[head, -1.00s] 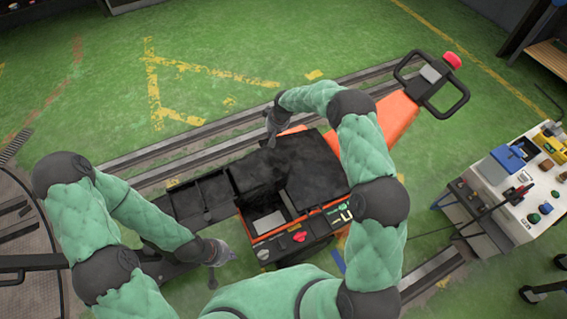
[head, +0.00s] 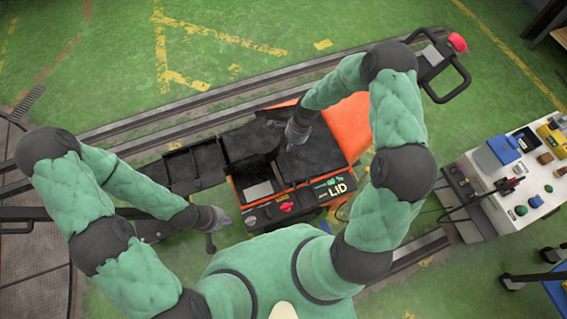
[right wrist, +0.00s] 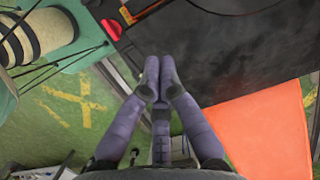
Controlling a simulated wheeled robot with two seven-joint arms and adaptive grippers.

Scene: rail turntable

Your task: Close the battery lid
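The cart's black panel, which looks like the battery lid (head: 318,157), lies beside the orange body in the head view. Its exact tilt is hard to tell. The front edge carries a label reading LID (head: 341,188). Left of the panel, the battery bay (head: 258,190) shows a pale grey surface inside. My right gripper (head: 295,143) is over the panel's far left part. In the right wrist view its fingertips (right wrist: 157,77) are together over the dark surface, with nothing visible between them; contact is unclear. My left gripper (head: 212,225) is at the cart's near left, its fingers too small to read.
The cart stands across rails (head: 130,140) on a green floor. Its orange body (head: 345,125) and black handle (head: 445,70) extend to the upper right. A white workbench (head: 525,175) with tools stands at the right. Open floor lies beyond the rails.

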